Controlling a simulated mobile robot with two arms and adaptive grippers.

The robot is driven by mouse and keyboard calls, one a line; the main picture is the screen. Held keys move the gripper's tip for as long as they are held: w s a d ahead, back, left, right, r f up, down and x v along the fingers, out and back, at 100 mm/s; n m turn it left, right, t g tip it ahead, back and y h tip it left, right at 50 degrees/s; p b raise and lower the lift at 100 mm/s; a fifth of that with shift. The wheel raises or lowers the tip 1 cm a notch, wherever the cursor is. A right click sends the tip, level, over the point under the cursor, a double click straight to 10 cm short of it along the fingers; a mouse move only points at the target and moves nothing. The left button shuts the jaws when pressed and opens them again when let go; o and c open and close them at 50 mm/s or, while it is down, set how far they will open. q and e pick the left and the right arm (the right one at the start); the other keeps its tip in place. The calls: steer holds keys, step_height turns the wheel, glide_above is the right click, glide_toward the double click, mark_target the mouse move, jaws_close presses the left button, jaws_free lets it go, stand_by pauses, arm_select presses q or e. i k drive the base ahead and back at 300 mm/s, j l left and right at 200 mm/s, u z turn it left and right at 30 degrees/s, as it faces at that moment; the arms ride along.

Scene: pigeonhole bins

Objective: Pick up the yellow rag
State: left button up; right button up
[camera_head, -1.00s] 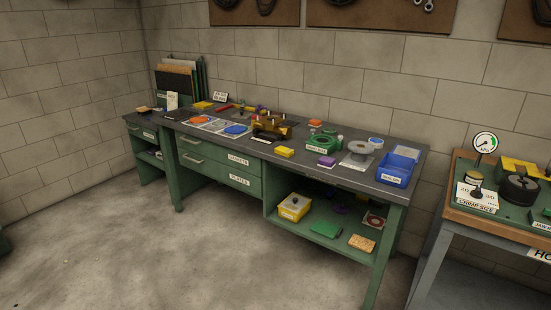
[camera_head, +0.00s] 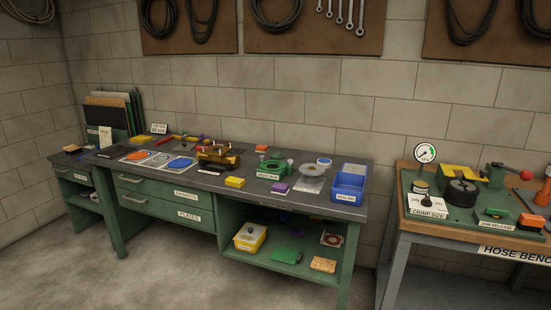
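A small yellow block-like item (camera_head: 235,183) lies near the front edge of the green workbench's grey top (camera_head: 215,186). Another flat yellow item (camera_head: 167,141) lies at the back left of that top. A tan-yellow speckled pad (camera_head: 323,264) lies on the bench's lower shelf. I cannot tell for certain which of these is the yellow rag. Neither of my grippers shows in the head view.
A brass-coloured fixture (camera_head: 218,156), a green part (camera_head: 274,166) and a blue bin (camera_head: 348,187) crowd the bench top. A yellow-sided box (camera_head: 250,237) stands on the lower shelf. The hose bench (camera_head: 477,239) stands at right. Floor shows at front left.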

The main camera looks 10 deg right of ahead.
mark_target(235, 181)
steer(key=i+j, duration=0.1)
steer(key=i, duration=0.75)
